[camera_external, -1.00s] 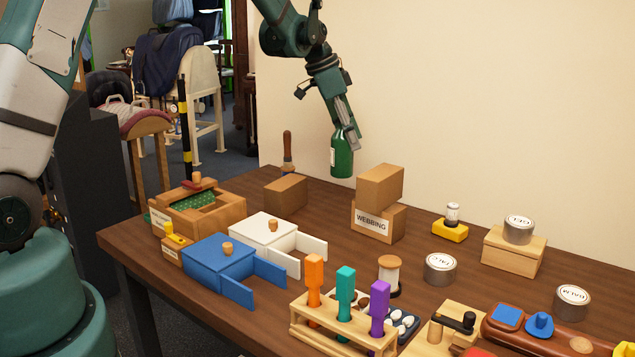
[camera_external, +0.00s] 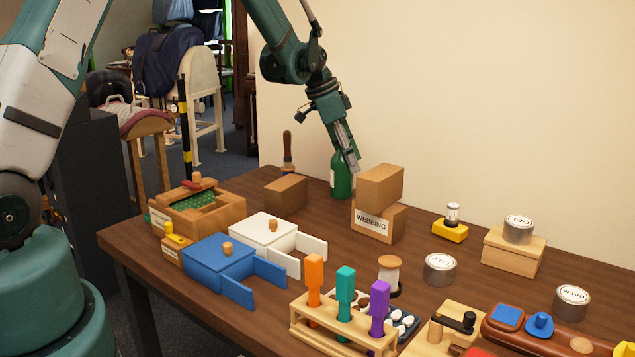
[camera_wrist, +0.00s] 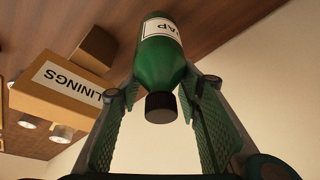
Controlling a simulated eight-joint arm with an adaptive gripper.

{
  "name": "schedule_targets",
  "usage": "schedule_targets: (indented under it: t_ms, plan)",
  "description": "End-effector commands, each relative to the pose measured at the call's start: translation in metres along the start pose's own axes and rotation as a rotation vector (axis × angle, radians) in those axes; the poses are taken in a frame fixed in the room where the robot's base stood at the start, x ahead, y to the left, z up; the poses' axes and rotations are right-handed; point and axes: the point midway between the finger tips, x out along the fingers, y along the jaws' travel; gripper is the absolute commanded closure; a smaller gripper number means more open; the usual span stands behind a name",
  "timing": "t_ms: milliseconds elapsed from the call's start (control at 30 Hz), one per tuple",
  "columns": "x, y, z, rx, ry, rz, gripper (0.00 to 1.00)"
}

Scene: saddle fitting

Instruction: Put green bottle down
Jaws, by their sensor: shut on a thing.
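The green bottle (camera_external: 341,182) has a dark cap and a white label. It is upright at the back of the table, behind and left of the stacked cardboard boxes. Its base looks at or very near the tabletop; I cannot tell if it touches. My gripper (camera_external: 346,160) comes down from above and is shut on the bottle's upper part. In the wrist view the bottle (camera_wrist: 166,68) lies between the two green ridged fingers of my gripper (camera_wrist: 160,88), with its cap towards the camera.
Two stacked cardboard boxes, the lower marked WEBBING (camera_external: 376,222), stand close to the bottle's right. A smaller brown box (camera_external: 286,194) and a wooden-handled tool (camera_external: 288,150) are at its left. The wrist view shows a LININGS box (camera_wrist: 62,88). A tool rack (camera_external: 340,330) stands in front.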

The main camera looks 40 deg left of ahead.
Motion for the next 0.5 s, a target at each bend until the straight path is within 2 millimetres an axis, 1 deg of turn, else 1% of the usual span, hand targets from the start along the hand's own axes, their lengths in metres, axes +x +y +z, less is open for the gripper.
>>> schedule_targets:
  t_ms: [267,367,500]
  plan:
    - [0.001,0.0,0.001,0.0,0.0,0.0,0.86]
    - [0.006,0.001,0.003,0.0,0.0,0.0,0.86]
    - [0.019,0.0,0.007,0.0,0.0,0.0,0.86]
